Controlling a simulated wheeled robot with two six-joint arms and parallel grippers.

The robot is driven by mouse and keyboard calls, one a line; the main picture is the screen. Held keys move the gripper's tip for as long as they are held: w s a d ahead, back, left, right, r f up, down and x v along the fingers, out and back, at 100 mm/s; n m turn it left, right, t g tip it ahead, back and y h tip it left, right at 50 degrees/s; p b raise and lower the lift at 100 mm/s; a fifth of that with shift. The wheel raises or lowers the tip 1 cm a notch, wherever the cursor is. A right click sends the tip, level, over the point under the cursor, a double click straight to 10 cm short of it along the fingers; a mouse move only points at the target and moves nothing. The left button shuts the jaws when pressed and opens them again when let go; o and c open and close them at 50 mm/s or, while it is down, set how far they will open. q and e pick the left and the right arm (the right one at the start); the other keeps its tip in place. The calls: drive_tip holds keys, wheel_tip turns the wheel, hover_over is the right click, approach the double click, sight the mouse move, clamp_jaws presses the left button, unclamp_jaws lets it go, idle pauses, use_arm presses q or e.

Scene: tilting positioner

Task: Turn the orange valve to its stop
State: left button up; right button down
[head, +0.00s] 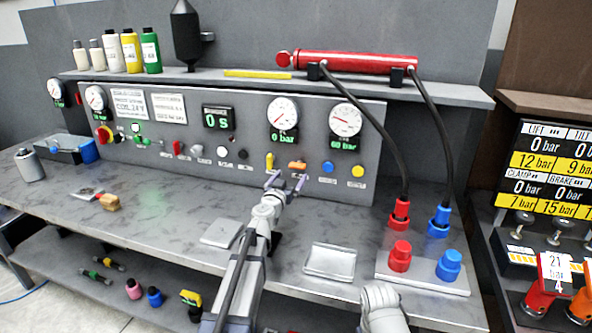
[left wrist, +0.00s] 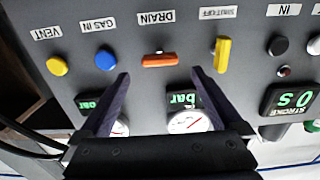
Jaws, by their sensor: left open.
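The orange valve (head: 297,165) is a short bar handle on the grey panel's lower row. In the left wrist view the orange valve (left wrist: 166,60) lies level under an upside-down DRAIN label. My left gripper (head: 287,182) is open and empty, just in front of and below the valve in the head view. In the left wrist view my left gripper (left wrist: 160,73) has its two dark fingers spread either side of the valve's line, apart from it. My right gripper does not show.
A yellow handle (head: 269,161), marked SHUTOFF, stands upright beside the valve. Blue (head: 328,167) and yellow (head: 358,171) knobs sit on its other side. Gauges reading 0 bar (head: 283,111) and 60 bar (head: 345,120) are above. A metal tray (head: 330,261) lies on the bench.

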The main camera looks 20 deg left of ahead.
sight(296, 168)
use_arm(q)
drive_tip(key=w, duration=0.7)
drive_tip(key=shift+d, duration=0.1)
drive_tip(key=shift+s, duration=0.1)
drive_tip(key=c, duration=1.3)
